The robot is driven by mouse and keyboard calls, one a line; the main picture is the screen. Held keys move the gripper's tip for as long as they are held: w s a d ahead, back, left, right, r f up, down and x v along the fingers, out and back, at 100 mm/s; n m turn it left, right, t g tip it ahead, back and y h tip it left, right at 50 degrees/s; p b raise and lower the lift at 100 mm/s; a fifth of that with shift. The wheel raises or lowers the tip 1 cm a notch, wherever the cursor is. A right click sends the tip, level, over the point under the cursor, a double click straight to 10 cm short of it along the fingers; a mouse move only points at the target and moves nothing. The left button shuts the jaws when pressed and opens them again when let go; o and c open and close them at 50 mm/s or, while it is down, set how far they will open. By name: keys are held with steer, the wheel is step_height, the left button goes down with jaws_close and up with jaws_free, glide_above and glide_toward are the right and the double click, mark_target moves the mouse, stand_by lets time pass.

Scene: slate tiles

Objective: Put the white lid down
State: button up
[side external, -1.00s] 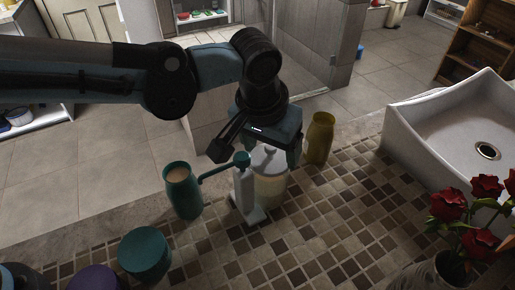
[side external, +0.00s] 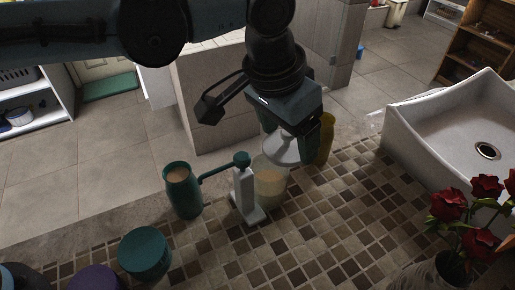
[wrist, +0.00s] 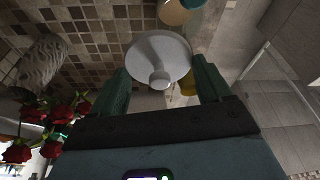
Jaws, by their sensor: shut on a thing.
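The white lid (side external: 283,150) is held by my gripper (side external: 290,130), above and a little right of a clear jar (side external: 269,186). The lid looks slightly tilted and is apart from the jar. The jar stands open on the tiled counter with something tan inside. In the wrist view the lid (wrist: 158,55) shows its round disc and knob, with my gripper's two green fingers (wrist: 160,82) on either side of it. The contact at the knob is partly hidden in the side view.
A white dispenser with a teal spout (side external: 244,190) stands just left of the jar. A teal cup (side external: 183,190) and a teal round container (side external: 144,252) are farther left. A yellow vase (side external: 327,138) is behind the gripper. Bare tiles (side external: 330,220) lie right of the jar.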

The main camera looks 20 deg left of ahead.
steer(key=s+d+f+m+g+h, duration=0.25)
steer(key=s+d+f+m, duration=0.5)
steer(key=m, duration=0.65)
steer(key=shift+g+y, duration=0.45)
steer(key=shift+y, duration=0.1)
steer(key=x, duration=0.3)
steer(key=a+x, duration=0.1)
steer(key=x, duration=0.5)
steer(key=shift+s+a+f, duration=0.15)
steer(key=shift+f, duration=0.1)
